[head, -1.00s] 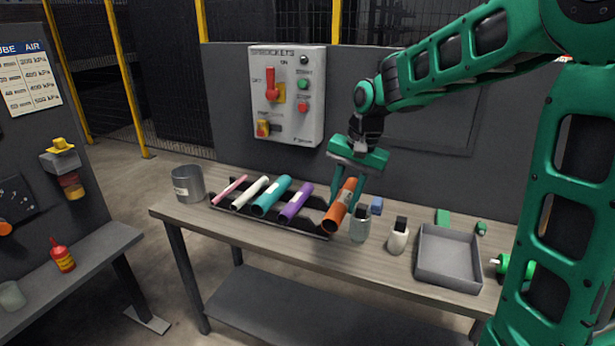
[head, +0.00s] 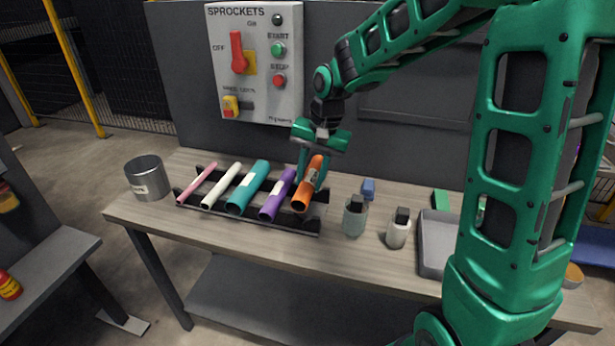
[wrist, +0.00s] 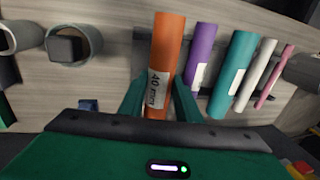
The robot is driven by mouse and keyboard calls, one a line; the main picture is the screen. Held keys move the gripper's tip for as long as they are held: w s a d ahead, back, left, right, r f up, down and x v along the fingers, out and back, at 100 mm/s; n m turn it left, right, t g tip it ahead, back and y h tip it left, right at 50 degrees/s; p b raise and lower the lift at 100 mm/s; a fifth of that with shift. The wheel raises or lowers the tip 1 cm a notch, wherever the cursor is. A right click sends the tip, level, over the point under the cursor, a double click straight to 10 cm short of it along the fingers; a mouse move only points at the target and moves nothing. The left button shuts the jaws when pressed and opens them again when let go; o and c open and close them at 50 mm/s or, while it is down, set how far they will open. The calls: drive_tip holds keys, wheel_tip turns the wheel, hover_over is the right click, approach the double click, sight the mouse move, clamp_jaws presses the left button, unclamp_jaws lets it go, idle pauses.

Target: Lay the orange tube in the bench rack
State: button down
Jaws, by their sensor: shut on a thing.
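The orange tube (head: 308,185) is between the fingers of my gripper (head: 318,165), which is shut on it. It is at the right end of the black bench rack (head: 315,222), beside the purple tube. Whether it rests in the rack or hangs just above it, I cannot tell. In the wrist view the orange tube (wrist: 163,65) runs up from between my fingers (wrist: 159,108), and its white label faces the camera. The rack also holds purple (head: 277,196), teal (head: 247,188), white (head: 220,187) and pink (head: 197,183) tubes, lying side by side.
A grey metal can (head: 149,178) stands left of the rack. A switch panel (head: 255,65) stands behind the bench.

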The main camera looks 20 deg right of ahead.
drive_tip(key=shift+s, duration=0.1)
drive_tip(key=shift+a+f, duration=0.1)
drive_tip(key=shift+f, duration=2.7)
drive_tip(key=c, duration=1.2)
unclamp_jaws()
drive_tip(key=r, duration=0.3)
drive_tip(key=d+r, duration=0.1)
drive_tip(key=r, duration=0.3)
drive_tip(key=s+r, duration=0.1)
drive_tip(key=r, duration=0.2)
drive_tip(key=shift+s+d+r, duration=0.1)
drive_tip(key=shift+d+r, duration=0.15)
drive_tip(key=shift+d, duration=0.15)
